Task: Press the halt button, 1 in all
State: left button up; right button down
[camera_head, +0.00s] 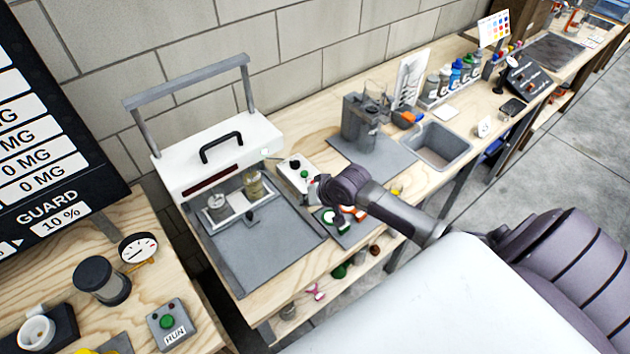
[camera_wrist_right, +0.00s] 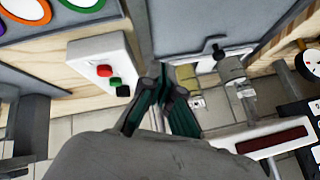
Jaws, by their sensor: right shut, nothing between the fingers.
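A white control box (camera_head: 288,178) stands on the bench by the press-like station. In the right wrist view the control box (camera_wrist_right: 84,52) carries a red button (camera_wrist_right: 105,70), a green button (camera_wrist_right: 116,81) and a black knob (camera_wrist_right: 123,90) in a row. In the head view the green button (camera_head: 303,174) and black knob (camera_head: 294,164) show, while my gripper covers part of the red end. My right gripper (camera_head: 322,188) is shut and empty by that end. In the wrist view its fingertips (camera_wrist_right: 167,80) appear beside the box. My left gripper is out of view.
A white-lidded station (camera_head: 222,152) with a handle and grey tray (camera_head: 262,248) stands left of the box. A grey RUN button box (camera_head: 176,337) sits on the left bench. A grey mat (camera_head: 400,158) and sink basin (camera_head: 440,143) lie to the right.

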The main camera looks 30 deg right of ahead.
jog(key=w+d+r+m+t, duration=0.1)
jog(key=w+d+r+m, duration=0.2)
jog(key=w+d+r, duration=0.3)
jog(key=shift+w+d+r+t+h, duration=0.15)
jog(key=shift+w+d+t+h, duration=0.2)
jog(key=shift+w+d, duration=0.65)
jog(key=shift+s, duration=0.15)
notch_tip(320, 180, down, 7)
jog(key=b, duration=0.7)
jog(key=shift+d+f, duration=0.1)
jog(key=shift+f, duration=0.8)
jog(key=shift+b, duration=0.3)
jog(key=shift+f, duration=0.4)
